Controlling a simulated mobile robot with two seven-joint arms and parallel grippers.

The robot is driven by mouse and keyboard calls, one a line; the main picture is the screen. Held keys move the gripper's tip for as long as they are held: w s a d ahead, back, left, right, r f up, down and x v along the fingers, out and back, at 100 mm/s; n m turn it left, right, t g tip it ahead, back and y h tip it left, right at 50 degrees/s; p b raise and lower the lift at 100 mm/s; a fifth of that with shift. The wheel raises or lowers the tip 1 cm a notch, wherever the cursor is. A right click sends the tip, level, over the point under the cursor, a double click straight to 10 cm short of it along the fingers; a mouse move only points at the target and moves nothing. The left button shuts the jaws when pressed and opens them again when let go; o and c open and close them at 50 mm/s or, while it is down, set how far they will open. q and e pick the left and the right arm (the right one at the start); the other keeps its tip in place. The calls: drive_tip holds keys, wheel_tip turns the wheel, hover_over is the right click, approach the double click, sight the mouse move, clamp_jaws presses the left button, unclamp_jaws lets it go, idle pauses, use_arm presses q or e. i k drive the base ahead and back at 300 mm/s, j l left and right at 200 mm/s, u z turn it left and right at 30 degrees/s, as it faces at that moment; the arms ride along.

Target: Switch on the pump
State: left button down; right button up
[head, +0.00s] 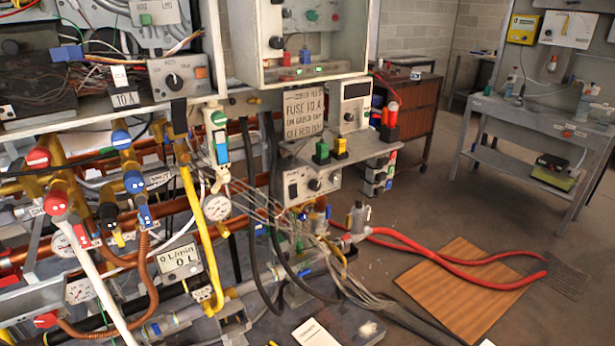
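No part is clearly readable as the pump or its switch. Candidate controls are a grey box with a black round knob (181,77) at the upper left and a white box with two dark knobs (311,184) at the centre. An open wall cabinet (303,40) at the top centre holds a green button (312,15), a red button (335,17) and small green-lit switches (302,71). Neither of my grippers is in view.
Copper and yellow pipes with red and blue valves (133,181) crowd the left. Bundled wires (290,215) hang at the centre. A red hose (455,262) crosses a wooden board (468,288) on the floor. A grey workbench (540,125) stands right; the floor before it is clear.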

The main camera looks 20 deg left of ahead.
sight(292, 188)
drive_tip(key=l+u, duration=0.1)
drive_tip(key=l, duration=0.9)
drive_tip(key=i+j, duration=1.1)
drive_tip(key=i, duration=0.25)
